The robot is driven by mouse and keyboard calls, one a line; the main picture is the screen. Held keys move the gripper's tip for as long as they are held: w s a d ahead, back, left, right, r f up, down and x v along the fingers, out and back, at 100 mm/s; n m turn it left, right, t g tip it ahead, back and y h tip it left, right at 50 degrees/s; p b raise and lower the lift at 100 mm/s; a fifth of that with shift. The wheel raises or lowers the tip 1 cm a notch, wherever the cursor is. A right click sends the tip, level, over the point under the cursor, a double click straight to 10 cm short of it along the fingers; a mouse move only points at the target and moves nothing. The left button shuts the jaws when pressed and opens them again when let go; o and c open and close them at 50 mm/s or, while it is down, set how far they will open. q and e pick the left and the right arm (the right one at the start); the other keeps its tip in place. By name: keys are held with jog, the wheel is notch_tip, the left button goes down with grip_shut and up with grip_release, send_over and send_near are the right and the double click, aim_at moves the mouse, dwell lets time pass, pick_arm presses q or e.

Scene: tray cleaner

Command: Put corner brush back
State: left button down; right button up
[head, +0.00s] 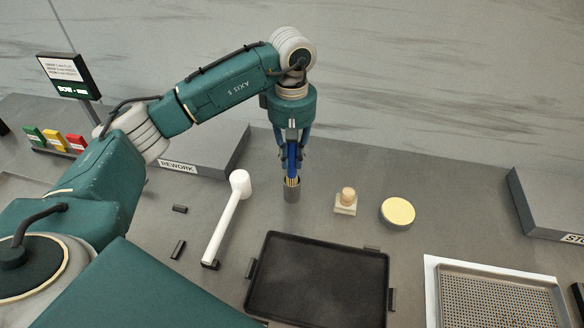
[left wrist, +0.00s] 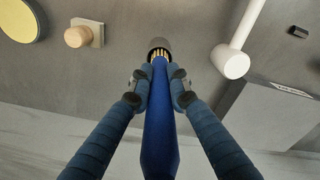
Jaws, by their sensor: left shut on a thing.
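The corner brush has a blue handle (left wrist: 158,120) and yellow bristles (head: 292,181). My left gripper (head: 291,160) is shut on the handle and holds the brush upright, bristles down. How deep the bristles sit in the holder I cannot tell. My right gripper is not in view.
A white long-handled tool (head: 222,226) lies left of the holder. A wooden-knobbed block (head: 346,203) and a round yellow pad (head: 398,212) stand to its right. A dark tray (head: 318,280) is in front, a perforated tray (head: 500,294) at right. The rework block (head: 205,158) is behind left.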

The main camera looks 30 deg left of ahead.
aim_at(292, 172)
pick_arm(q)
jog(key=shift+f+p, duration=0.7)
jog(key=shift+f, duration=2.1)
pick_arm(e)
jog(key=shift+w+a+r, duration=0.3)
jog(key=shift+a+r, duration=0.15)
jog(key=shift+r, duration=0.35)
pick_arm(q)
jog(key=shift+f, duration=0.15)
jog(key=c, duration=1.6)
grip_release()
jog(key=shift+c, duration=0.2)
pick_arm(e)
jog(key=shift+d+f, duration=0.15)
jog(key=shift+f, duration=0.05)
